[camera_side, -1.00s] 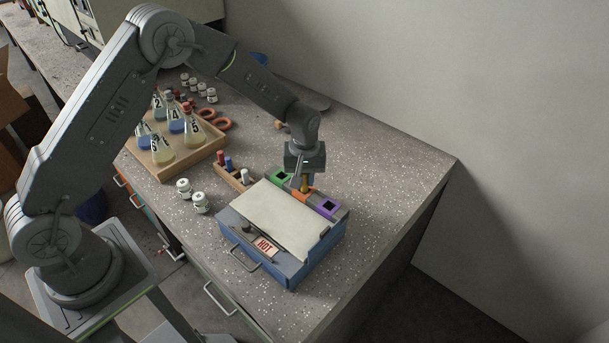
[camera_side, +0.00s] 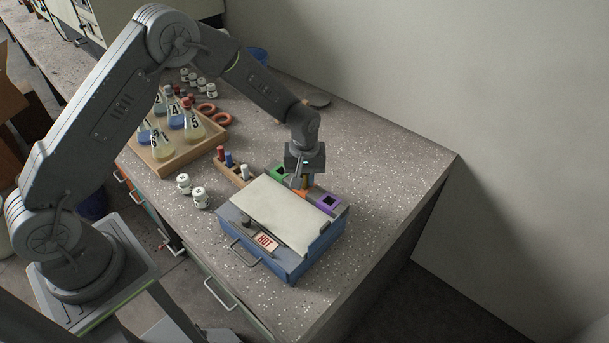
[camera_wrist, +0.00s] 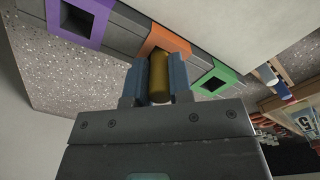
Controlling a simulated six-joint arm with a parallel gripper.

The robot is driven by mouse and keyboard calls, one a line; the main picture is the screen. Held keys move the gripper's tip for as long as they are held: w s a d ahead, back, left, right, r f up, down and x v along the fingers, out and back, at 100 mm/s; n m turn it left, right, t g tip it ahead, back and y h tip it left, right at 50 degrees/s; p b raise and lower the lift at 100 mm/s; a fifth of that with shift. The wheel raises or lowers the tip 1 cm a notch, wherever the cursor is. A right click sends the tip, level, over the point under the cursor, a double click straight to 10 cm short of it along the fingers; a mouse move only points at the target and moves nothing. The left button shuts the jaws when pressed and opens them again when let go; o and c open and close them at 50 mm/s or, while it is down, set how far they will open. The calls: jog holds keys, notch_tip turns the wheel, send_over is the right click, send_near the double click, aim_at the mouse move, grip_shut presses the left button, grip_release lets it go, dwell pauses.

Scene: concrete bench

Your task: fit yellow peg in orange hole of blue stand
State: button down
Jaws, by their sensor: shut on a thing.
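My gripper (camera_side: 304,180) is shut on the yellow peg (camera_wrist: 159,80), which is upright between the two fingers in the wrist view. In the side view only a little of the peg (camera_side: 306,181) shows below the gripper. The peg's lower end is at the orange hole block (camera_wrist: 165,39), and the peg and fingers cover part of the hole. I cannot tell whether the tip has entered it. The orange block (camera_side: 301,192) sits between the green and purple ones along the back of the blue stand (camera_side: 291,267).
The purple (camera_side: 329,202) and green (camera_side: 277,172) hole blocks flank the orange one. A wooden rack (camera_side: 236,176) with several pegs stands left of the stand. White jars (camera_side: 200,197) and a flask tray (camera_side: 172,163) are further left. The bench to the right is clear.

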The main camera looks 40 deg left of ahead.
jog(key=shift+f, duration=0.1)
jog(key=c, duration=0.9)
grip_release()
jog(key=shift+c, duration=0.2)
notch_tip(320, 180, up, 14)
jog(key=s+a+r+m+t, duration=0.2)
jog(key=s+r+m+t, duration=0.15)
jog(key=s+r, duration=1)
jog(key=s+r+m+t, duration=0.1)
jog(key=s+m, duration=0.4)
jog(key=s, duration=0.9)
jog(key=shift+a+r+t, duration=0.25)
jog(key=shift+r+t, duration=0.05)
jog(key=shift+t, duration=0.25)
